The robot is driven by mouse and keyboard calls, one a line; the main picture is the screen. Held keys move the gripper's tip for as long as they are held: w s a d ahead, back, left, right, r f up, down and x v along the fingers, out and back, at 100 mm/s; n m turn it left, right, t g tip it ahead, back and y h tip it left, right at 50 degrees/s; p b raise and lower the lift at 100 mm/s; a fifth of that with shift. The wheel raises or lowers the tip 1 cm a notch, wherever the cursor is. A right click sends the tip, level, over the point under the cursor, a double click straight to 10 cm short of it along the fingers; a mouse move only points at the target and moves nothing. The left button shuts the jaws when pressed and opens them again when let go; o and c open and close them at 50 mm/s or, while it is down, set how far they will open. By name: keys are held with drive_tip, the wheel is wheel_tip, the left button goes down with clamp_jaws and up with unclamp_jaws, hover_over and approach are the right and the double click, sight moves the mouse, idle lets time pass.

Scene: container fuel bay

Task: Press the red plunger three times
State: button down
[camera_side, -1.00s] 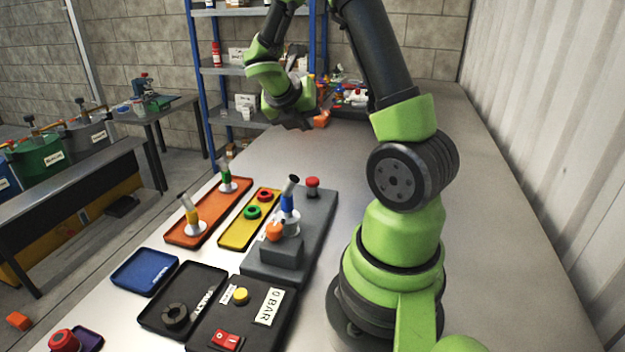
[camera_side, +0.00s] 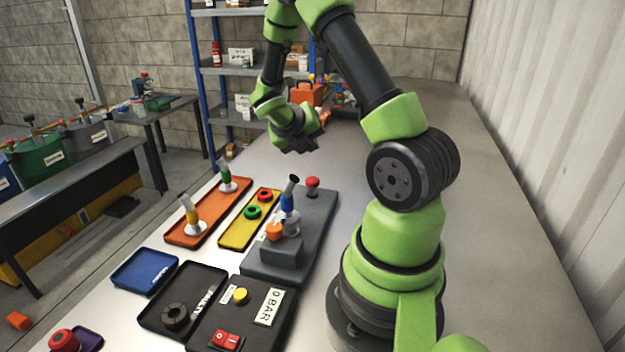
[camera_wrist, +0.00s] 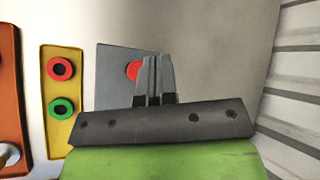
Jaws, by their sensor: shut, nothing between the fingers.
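The red plunger (camera_side: 312,184) stands upright at the far end of the grey block (camera_side: 318,222) on the table. It also shows in the wrist view (camera_wrist: 132,71), partly hidden behind my fingertips. My gripper (camera_side: 308,147) is shut and empty. It hangs in the air above and beyond the plunger, apart from it. In the wrist view my shut fingers (camera_wrist: 154,62) cover the right side of the plunger's red top.
On the same block stands a blue-banded fitting (camera_side: 290,205) with an orange piece. To its left lie a yellow tray (camera_side: 236,238) with rings and an orange tray (camera_side: 210,212) with fittings. A black panel (camera_side: 262,335) is nearer. The table's right side is clear.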

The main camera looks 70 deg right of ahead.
sight(312, 178)
drive_tip(key=shift+f, duration=2.65)
drive_tip(key=shift+f, duration=0.4)
drive_tip(key=shift+f, duration=1.35)
idle(0.9)
drive_tip(key=shift+r, duration=1.8)
drive_tip(key=shift+r, duration=0.1)
drive_tip(key=shift+r, duration=2.4)
